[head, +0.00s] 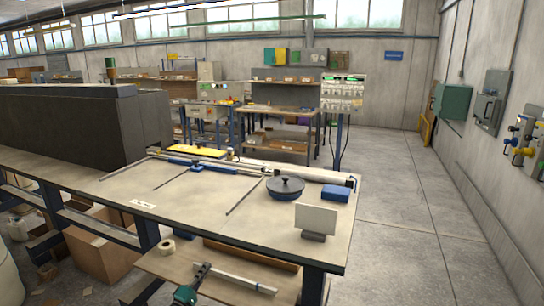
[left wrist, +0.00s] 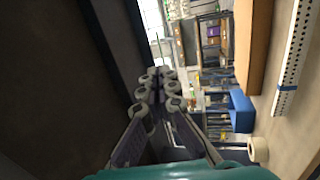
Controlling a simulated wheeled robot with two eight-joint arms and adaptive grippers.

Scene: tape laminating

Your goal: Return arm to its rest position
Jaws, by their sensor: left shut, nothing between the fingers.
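My left gripper (head: 203,267) shows at the bottom of the head view, with a teal body and dark fingers, by the lower shelf (head: 155,265) under the workbench. In the left wrist view its fingers (left wrist: 164,73) are closed together with nothing between them. My right gripper is in neither view.
A tape roll (head: 167,247) and a perforated metal strip (head: 235,280) lie on the lower shelf near my left gripper. The workbench (head: 230,225) above holds a dark round lidded item (head: 285,187), a blue block (head: 335,194) and an upright pale plate (head: 316,218). Open floor (head: 410,240) lies right.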

